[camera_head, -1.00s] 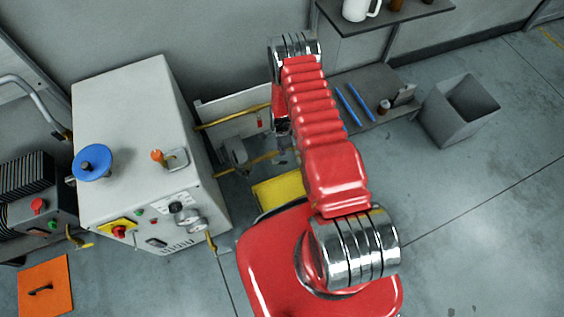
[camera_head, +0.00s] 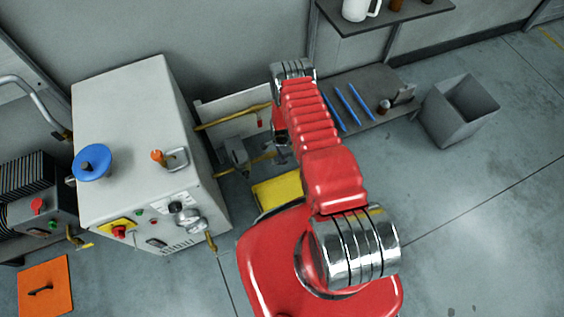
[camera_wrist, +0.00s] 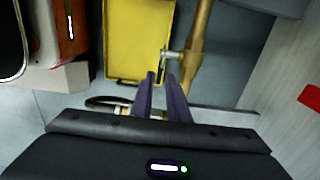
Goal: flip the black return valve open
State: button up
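In the wrist view, a thin dark lever (camera_wrist: 163,62) is seen nearly edge-on, on a silver stem (camera_wrist: 173,55) that joins a brass pipe (camera_wrist: 201,48). It looks like the black return valve's handle, but its position is hard to read. My gripper (camera_wrist: 160,78) has two dark purple fingers with a narrow gap between them. The lever's lower end lies by the fingertips, in line with the gap; I cannot tell whether they touch it. In the head view, my red arm hides the gripper and the valve.
A yellow panel (camera_wrist: 138,40) lies just left of the valve; it also shows in the head view (camera_head: 277,191). Brass pipes (camera_head: 235,117) run along the wall beside the grey cabinet (camera_head: 130,110). A shelf with blue rods (camera_head: 347,106) and a grey bin (camera_head: 450,117) stand right.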

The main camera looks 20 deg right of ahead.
jog(key=shift+f, duration=3.05)
jog(key=shift+c, duration=0.6)
grip_shut()
jog(key=shift+d, duration=0.15)
